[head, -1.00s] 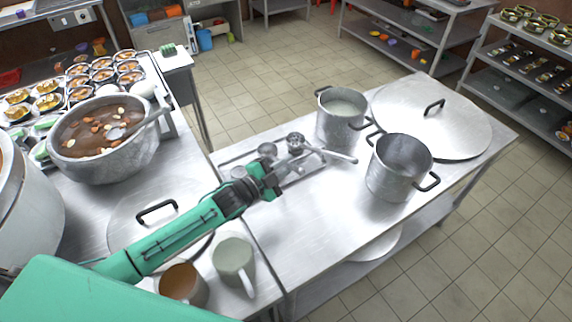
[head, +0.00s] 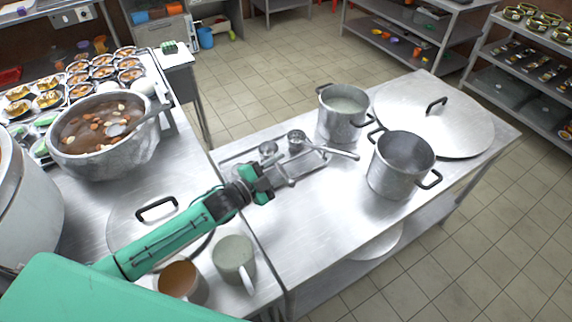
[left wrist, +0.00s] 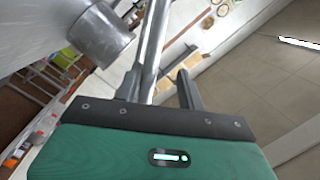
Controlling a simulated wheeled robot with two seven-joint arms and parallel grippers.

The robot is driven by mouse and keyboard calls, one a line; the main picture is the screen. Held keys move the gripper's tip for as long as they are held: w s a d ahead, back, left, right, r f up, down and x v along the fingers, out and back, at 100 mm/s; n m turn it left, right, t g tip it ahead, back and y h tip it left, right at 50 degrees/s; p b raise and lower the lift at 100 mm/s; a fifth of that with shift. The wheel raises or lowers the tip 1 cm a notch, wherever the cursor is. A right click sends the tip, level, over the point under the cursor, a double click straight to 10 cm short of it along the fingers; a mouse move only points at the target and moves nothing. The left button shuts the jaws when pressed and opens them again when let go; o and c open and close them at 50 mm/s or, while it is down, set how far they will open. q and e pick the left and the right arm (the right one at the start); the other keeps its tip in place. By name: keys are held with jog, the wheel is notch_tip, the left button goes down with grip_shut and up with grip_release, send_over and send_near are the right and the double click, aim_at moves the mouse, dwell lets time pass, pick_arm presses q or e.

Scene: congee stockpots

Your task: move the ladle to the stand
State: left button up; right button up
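A metal ladle (head: 335,152) lies with its bowl over the low metal stand (head: 232,158) and its handle pointing right. My left gripper (head: 280,184) is just in front of the stand. In the left wrist view its fingers (left wrist: 158,85) are apart, with a long metal bar (left wrist: 154,45) running between or behind them; I cannot tell contact. My right gripper is not in view.
An empty pot (head: 392,180), a pot with pale content (head: 335,125) and a large lid (head: 455,130) stand right of the stand. The table front is clear.

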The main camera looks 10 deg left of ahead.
pick_arm(q)
jog(key=b+v, duration=0.2)
jog(key=v, duration=0.7)
jog(key=shift+s, duration=0.1)
